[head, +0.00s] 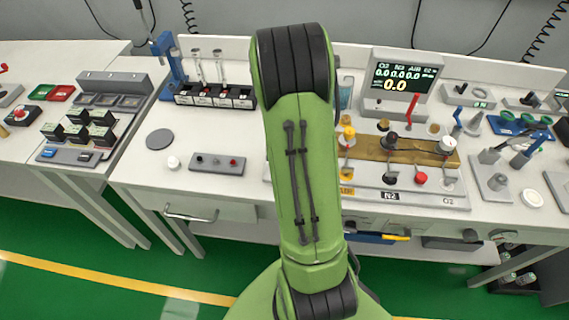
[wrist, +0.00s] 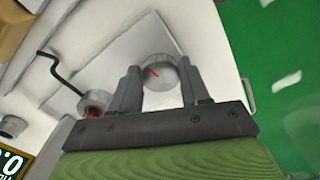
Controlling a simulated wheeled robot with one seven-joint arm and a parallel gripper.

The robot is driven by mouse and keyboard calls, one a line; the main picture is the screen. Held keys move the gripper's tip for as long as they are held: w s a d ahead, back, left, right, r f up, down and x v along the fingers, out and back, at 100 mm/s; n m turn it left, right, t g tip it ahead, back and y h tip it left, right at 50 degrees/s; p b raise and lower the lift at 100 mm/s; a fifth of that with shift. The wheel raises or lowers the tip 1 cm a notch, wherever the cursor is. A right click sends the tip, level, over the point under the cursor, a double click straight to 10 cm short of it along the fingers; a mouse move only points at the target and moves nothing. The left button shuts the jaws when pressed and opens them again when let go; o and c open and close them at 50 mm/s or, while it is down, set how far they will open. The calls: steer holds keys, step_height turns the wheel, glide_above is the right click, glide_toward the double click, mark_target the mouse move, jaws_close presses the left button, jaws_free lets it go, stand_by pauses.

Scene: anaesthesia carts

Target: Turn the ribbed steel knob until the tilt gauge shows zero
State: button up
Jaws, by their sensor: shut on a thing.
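In the wrist view a round grey steel knob (wrist: 160,66) with a short red line on its face sits on a white panel. My gripper (wrist: 158,80) has one finger on each side of the knob and is shut on it. The red line slants from upper left to lower right. In the head view my green arm hides my gripper and this knob. I cannot pick out a tilt gauge for certain; a gas display (head: 405,77) reads 0.0 in its large yellow digits.
A black bent rod (wrist: 60,70) and another grey round fitting (wrist: 95,101) are close to the gripper's left. In the head view a brass-coloured plate (head: 405,150) with several knobs lies right of my arm. A grey box (head: 217,164) with buttons lies left of it.

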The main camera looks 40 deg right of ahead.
steer(key=o, duration=1.1)
steer(key=shift+c, duration=0.2)
step_height(320, 180, up, 16)
steer(key=p, duration=0.4)
steer(key=shift+f, duration=0.1)
